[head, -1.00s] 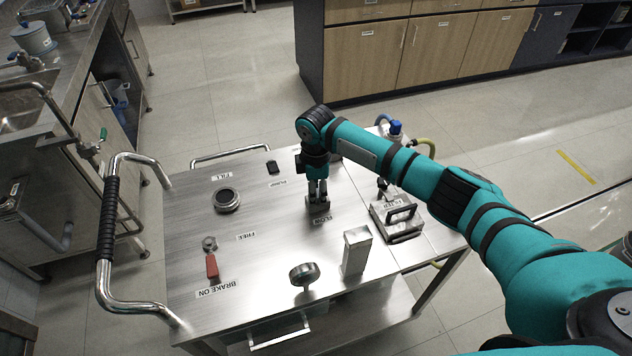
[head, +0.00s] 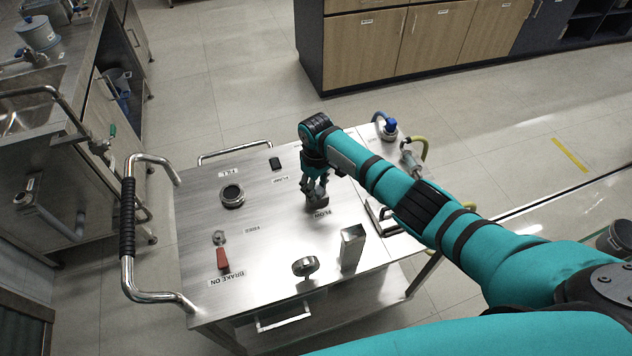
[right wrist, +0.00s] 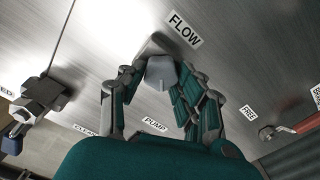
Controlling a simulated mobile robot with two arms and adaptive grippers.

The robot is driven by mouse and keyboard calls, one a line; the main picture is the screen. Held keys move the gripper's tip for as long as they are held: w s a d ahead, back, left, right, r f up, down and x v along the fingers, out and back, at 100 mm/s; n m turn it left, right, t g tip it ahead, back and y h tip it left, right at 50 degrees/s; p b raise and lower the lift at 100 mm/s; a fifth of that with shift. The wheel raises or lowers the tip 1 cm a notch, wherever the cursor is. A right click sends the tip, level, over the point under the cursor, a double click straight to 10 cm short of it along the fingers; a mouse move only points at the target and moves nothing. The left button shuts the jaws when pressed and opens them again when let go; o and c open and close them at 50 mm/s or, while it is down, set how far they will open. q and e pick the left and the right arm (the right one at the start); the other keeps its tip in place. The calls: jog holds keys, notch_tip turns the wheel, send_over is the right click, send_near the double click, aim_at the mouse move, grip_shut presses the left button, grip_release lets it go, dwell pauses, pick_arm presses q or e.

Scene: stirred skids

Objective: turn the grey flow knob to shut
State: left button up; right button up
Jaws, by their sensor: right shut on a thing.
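The grey flow knob (right wrist: 162,70) sits on the steel top of the skid cart, beside the FLOW label (right wrist: 184,28). My right gripper (head: 317,192) reaches down onto it from above, its fingers closed on the knob's sides. In the right wrist view the fingers stand on either side of the knob and partly cover it. In the head view the knob (head: 317,205) is mostly hidden under the fingers. My left gripper is not in view.
The cart top (head: 270,245) also carries a round black-rimmed fitting (head: 232,196), a black PUMP switch (head: 275,163), a red brake lever (head: 222,260), a round metal knob (head: 305,267) and an upright metal post (head: 352,247). Hoses and a filter lie behind my right arm.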

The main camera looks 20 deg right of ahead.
jog(key=m+p, duration=0.2)
jog(key=m, duration=0.2)
jog(key=shift+d+r+m, duration=0.1)
jog(key=shift+r+m, duration=0.05)
jog(key=shift+m, duration=0.15)
jog(key=shift+m+p, duration=0.7)
jog(key=shift+m, duration=1.3)
jog(key=shift+d, duration=0.1)
jog(key=o, duration=1.1)
jog(key=shift+o, duration=0.2)
notch_tip(320, 180, up, 12)
